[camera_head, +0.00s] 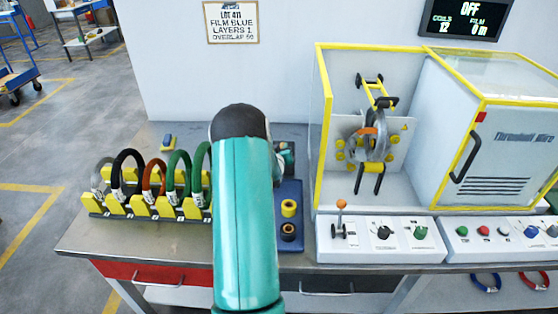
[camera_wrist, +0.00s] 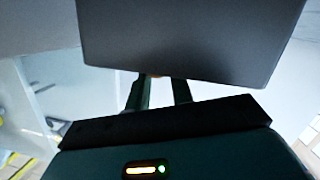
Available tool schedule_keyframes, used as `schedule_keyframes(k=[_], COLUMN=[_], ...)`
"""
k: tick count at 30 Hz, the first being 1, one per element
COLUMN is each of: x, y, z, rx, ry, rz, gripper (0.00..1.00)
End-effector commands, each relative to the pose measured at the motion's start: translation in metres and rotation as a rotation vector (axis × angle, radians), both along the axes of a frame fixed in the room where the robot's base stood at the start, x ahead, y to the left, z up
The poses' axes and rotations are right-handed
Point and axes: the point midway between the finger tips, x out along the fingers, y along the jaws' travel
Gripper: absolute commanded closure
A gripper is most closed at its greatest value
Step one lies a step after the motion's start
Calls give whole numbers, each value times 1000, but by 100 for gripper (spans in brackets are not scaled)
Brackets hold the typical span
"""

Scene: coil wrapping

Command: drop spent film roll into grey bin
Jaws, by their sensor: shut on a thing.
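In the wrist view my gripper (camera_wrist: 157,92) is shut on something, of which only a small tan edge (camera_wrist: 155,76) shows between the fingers. It fits the spent film roll, but the rest is hidden. A dark grey flat-faced shape (camera_wrist: 190,40) covers the fingertips from above; I cannot tell whether it is the grey bin. In the head view my teal arm stands upright in the middle and hides my gripper. No grey bin can be made out there. A yellow roll (camera_head: 289,208) and a dark brown roll (camera_head: 288,231) stand on a blue tray (camera_head: 290,188) right of my arm.
Several coils (camera_head: 154,178) stand in a yellow rack on the bench's left. The yellow-framed wrapping machine (camera_head: 372,140) and its control panels (camera_head: 385,238) fill the right. The display (camera_head: 466,18) reads OFF and film 0 m. The bench's back left is mostly clear.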

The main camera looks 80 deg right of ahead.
Motion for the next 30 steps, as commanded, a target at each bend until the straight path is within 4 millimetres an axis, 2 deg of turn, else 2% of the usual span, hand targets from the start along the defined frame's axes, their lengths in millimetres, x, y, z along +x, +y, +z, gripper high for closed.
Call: schedule_keyframes(k=[1, 2, 5, 17, 23, 30], x=[0, 0, 0, 0, -2, -6], y=[-1, -1, -1, 5, 37, 90], z=[0, 0, 0, 2, 9, 20], rx=[0, 0, 0, 0, 2, 1], ry=[0, 0, 0, 0, 1, 0], rz=[0, 0, 0, 1, 2, 2], gripper=[100, 71, 52, 52, 52, 52])
